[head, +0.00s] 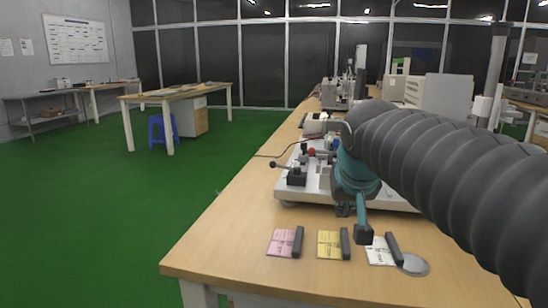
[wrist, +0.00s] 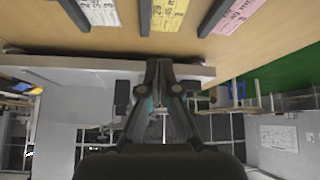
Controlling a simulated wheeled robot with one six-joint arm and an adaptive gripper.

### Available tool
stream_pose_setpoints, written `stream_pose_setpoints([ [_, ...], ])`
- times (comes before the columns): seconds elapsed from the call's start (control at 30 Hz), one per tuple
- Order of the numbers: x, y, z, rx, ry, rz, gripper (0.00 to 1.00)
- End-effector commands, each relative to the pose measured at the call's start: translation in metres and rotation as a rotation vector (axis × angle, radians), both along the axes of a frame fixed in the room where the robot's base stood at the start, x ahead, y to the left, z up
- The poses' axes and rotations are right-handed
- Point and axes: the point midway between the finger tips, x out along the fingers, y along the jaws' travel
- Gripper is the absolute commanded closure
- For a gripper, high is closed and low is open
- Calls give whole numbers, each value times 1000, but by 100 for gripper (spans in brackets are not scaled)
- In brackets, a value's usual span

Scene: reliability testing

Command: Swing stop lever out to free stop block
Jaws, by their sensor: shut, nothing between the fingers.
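In the head view, a test rig on a pale base plate (head: 318,191) stands on the bench. At its left end are a rod with a black ball knob (head: 272,165), a dark block (head: 297,178) and a red knob (head: 311,152). I cannot tell which part is the stop lever or the stop block; my arm hides the rig's middle and right. My gripper (head: 343,211) points down at the rig's near edge, right of the knobs. In the wrist view, which is upside down, its fingers (wrist: 164,65) are shut with nothing between them.
On the bench (head: 235,225) in front of the rig lie a pink card (head: 282,243), a yellow card (head: 329,245) and a white card (head: 379,252), with dark bars beside them. A grey disc (head: 413,265) lies at right. The bench's front left is clear.

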Motion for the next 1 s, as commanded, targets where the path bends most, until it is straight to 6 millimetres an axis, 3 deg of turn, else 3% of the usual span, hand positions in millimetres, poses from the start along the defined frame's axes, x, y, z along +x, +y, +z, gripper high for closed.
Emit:
stream_pose_setpoints([
  [0.03,17,7,8,-1,-9,2,100],
  [0.3,99,45,50,-1,-74,-5,100],
  [0.6,180,97,79,9,-151,-17,100],
  [0.8,217,127,89,21,-192,-27,100],
  [1.0,232,142,92,28,-213,-31,100],
])
